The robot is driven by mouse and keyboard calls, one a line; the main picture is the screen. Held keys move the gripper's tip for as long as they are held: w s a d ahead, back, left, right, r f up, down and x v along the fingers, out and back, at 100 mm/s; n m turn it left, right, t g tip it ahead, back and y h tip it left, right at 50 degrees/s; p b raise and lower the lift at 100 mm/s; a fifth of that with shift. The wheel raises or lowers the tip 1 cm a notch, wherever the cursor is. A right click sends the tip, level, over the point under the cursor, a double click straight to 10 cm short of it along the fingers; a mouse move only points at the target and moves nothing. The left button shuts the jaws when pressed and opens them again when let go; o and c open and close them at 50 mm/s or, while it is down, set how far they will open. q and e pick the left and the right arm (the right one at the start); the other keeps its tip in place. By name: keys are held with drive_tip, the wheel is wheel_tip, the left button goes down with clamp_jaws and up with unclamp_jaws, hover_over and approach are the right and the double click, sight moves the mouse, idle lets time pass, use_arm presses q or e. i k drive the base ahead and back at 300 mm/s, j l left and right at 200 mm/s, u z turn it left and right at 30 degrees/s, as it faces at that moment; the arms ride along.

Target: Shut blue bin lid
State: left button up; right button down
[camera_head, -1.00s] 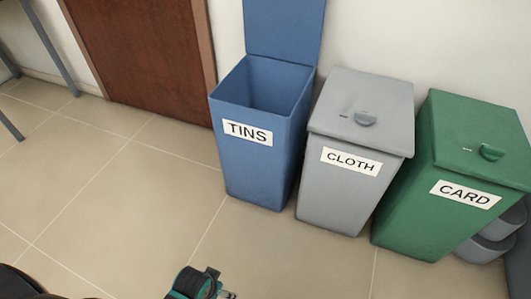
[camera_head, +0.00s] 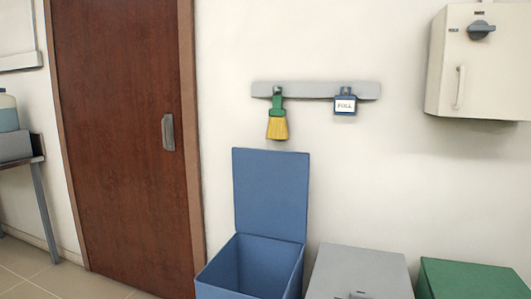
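The blue bin (camera_head: 222,270) stands against the wall at the bottom middle of the head view. Its lid (camera_head: 270,195) is open, standing upright at the back of the bin against the wall. The inside shows from above and looks empty as far as I can see. The lower front of the bin is cut off by the picture's bottom edge. Neither gripper is in view now.
A grey bin (camera_head: 358,268) and a green bin (camera_head: 470,278), both with lids shut, stand to the right. A rail (camera_head: 315,91) with a brush (camera_head: 277,118) hangs above. A brown door (camera_head: 115,140) is at left; a wall box (camera_head: 478,70) is upper right.

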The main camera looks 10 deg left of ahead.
sight(270, 187)
drive_tip(key=i+j+z, duration=0.2)
drive_tip(key=i+z, duration=0.15)
drive_tip(key=i+j+z, duration=0.3)
drive_tip(key=i+j, duration=0.05)
drive_tip(key=i, duration=0.1)
